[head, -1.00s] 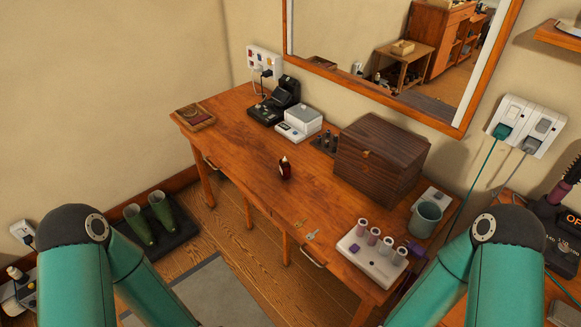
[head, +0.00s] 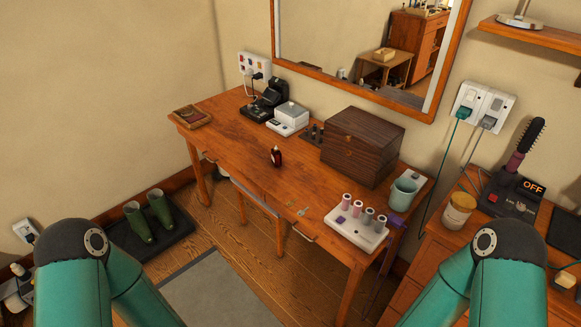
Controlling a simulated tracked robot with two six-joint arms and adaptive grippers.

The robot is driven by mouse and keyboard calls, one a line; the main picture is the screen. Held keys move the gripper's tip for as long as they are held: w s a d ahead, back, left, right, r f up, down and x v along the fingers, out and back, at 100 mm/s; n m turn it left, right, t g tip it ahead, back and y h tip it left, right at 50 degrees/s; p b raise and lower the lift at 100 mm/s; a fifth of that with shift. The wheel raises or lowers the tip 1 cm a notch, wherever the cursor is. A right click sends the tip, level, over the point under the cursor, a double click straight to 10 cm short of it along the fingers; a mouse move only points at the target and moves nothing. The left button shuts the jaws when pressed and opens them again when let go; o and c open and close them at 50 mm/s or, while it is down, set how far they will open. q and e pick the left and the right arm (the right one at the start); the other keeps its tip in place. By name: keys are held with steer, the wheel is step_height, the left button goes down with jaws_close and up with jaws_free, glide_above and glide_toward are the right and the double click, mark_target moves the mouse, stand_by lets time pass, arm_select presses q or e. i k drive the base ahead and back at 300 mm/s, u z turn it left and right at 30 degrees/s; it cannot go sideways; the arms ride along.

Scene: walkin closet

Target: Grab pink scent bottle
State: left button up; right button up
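A small dark red bottle (head: 276,156) with a dark top stands upright near the middle of the wooden table (head: 235,137). It looks more red than pink, and I see no other clear scent bottle. Nothing touches it. My two green arms come in at the lower left and lower right, well short of the bottle. Neither gripper shows in the head view.
A dark wooden box (head: 362,146) stands right of the bottle. A white tray with pinkish rollers (head: 357,226) and a pale cup (head: 403,194) are at the table's right end. A chair (head: 252,200) is tucked under the front. Bare tabletop surrounds the bottle.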

mark_target(276, 155)
steer(key=z, duration=0.05)
steer(key=k, duration=0.3)
steer(key=u, duration=0.25)
steer(key=i, duration=0.8)
steer(key=u, duration=0.45)
steer(key=k, duration=0.4)
steer(key=u, duration=0.8)
steer(key=k, duration=0.85)
steer(key=u, duration=0.75)
steer(key=i, duration=0.6)
steer(key=z, duration=0.8)
steer(key=i, duration=1.4)
steer(key=z, duration=1)
steer(key=i, duration=0.8)
steer(key=z, duration=0.25)
